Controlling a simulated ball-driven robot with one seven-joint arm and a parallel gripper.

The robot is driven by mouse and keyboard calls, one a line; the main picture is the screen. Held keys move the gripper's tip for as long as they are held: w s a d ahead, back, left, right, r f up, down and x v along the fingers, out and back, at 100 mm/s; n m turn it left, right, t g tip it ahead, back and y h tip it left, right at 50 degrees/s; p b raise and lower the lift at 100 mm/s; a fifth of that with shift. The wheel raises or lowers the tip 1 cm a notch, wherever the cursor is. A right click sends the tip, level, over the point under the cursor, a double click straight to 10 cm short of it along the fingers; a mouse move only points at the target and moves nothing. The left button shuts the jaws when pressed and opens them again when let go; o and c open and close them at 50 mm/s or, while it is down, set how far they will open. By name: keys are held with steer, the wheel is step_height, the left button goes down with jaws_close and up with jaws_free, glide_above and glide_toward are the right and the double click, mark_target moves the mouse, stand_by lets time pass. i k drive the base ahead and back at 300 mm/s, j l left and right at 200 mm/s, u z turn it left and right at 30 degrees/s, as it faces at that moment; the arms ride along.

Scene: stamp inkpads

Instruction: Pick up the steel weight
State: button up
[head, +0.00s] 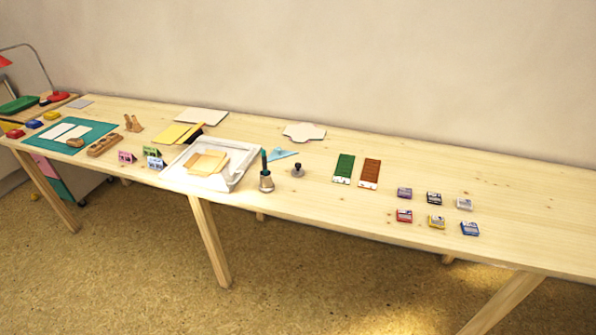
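A small dark grey knobbed piece (297,170) stands upright on the table, right of the white tray; it looks like the steel weight, but it is too small to be sure. Close to its left stands a metallic cup-like holder (266,182) with a dark green handle rising from it. The two are apart. My gripper is not in view.
A long wooden table (400,230) runs along the wall. The white tray (238,180) holds tan sheets. A light blue piece (282,154) lies behind the knobbed piece. Green (344,168) and brown (370,173) strips and several small inkpads (436,222) lie rightward. The table's far right is clear.

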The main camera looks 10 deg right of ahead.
mark_target(297, 173)
steer(key=i+j, duration=0.15)
steer(key=j, duration=0.2)
steer(key=i+j+z, duration=0.15)
steer(key=j, duration=0.2)
steer(key=i+j, duration=0.15)
steer(key=j, duration=0.2)
steer(key=i+j+z, duration=0.1)
steer(key=j, duration=0.3)
steer(key=i+j+z, duration=0.1)
steer(key=j, duration=0.25)
steer(key=i, duration=0.1)
